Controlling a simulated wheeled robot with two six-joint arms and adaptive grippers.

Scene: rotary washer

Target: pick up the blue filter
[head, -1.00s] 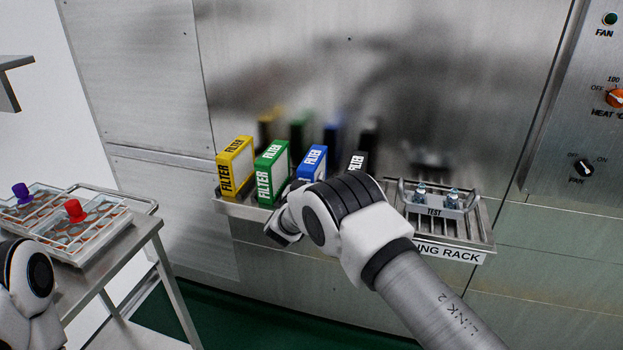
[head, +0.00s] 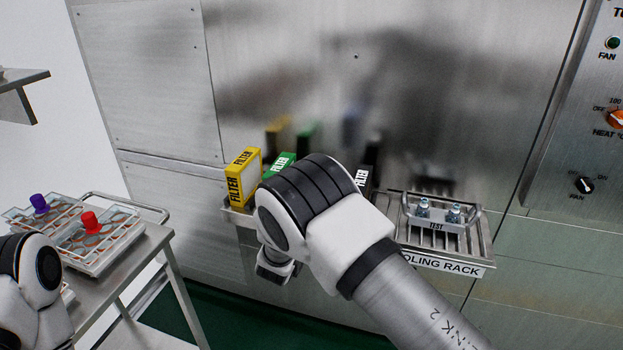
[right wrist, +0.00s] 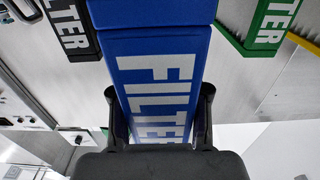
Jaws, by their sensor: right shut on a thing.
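The blue filter (right wrist: 158,75) fills the middle of the right wrist view, with white FILTER lettering on its face. My right gripper (right wrist: 160,115) is shut on it, one finger on each side. In the head view my right arm hides the blue filter and the right gripper's fingers. The left gripper's fingers are not in view; only part of my left arm shows at the lower left of the head view.
A yellow filter (head: 243,178), a partly hidden green filter (head: 279,165) and a black filter (head: 362,178) stand along the wall shelf. A cooling rack (head: 448,262) is at right. A side table (head: 150,243) holds racks with purple and red-topped items.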

